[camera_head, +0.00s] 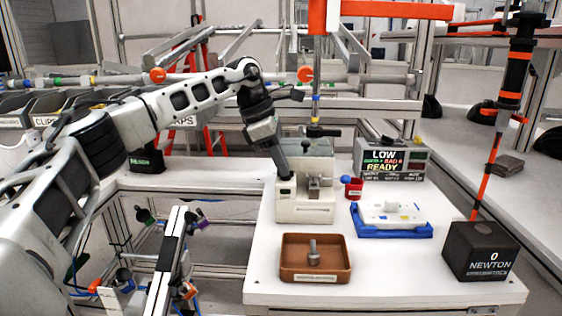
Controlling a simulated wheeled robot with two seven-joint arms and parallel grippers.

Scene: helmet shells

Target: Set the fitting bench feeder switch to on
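A cream bench unit (305,211), which looks like the feeder, stands on the white bench. It has a small dark-and-white panel (286,191) at its front left and a metal block (314,188) on its front. My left gripper (285,176) reaches down from the upper left, with its tip just above or at that panel. I cannot tell whether it touches. Its fingers show as one narrow dark bar, so any gap is hidden. The switch itself is too small to make out. My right gripper is not in view.
A brown tray (289,271) with a metal part stands in front of the unit.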

